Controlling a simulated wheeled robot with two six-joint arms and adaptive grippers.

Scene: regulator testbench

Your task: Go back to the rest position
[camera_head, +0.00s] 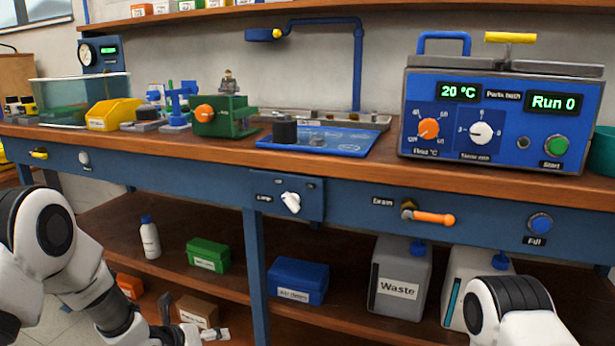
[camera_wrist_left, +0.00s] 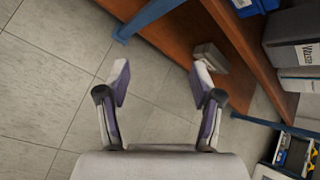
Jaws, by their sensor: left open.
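My left arm comes in from the left of the head view and hangs low in front of the bench. In the left wrist view my left gripper (camera_wrist_left: 160,82) has its two fingers wide apart, with only floor tiles between them. It is empty. My right arm (camera_head: 510,312) shows at the lower right of the head view, but its gripper is out of the frame.
The workbench (camera_head: 345,172) spans the head view, with a blue Parts bath unit (camera_head: 500,112) and a green vise (camera_head: 225,118) on it. Its lower shelf (camera_head: 345,318) holds a grey Waste can (camera_head: 399,275) and bins. A drain handle (camera_head: 433,217) sticks out from the front.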

